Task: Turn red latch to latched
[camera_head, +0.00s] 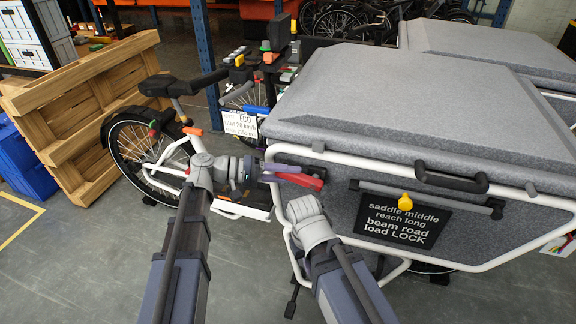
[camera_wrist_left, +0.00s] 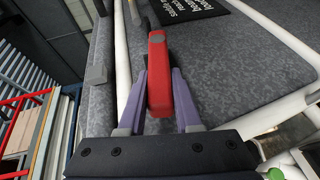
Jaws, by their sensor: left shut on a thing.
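The red latch (camera_head: 306,182) is a bar handle at the left corner of the grey cargo box (camera_head: 375,105), just below its lid. It lies roughly level across the corner in the head view. My left gripper (camera_head: 281,172) reaches it from the left. In the left wrist view the red latch (camera_wrist_left: 158,60) stands between the two purple fingers of my left gripper (camera_wrist_left: 160,82), which are shut on it. The latch's pivot is hard to make out. My right arm comes up below the latch, and its jaws are hidden from view.
A black sign (camera_head: 403,219) and a yellow knob (camera_head: 405,202) are on the box front, below a black handle (camera_head: 451,178). White frame tubes (camera_head: 350,243) run around the box. A white bike (camera_head: 165,160) and wooden pallets (camera_head: 85,105) stand left. Floor at lower left is clear.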

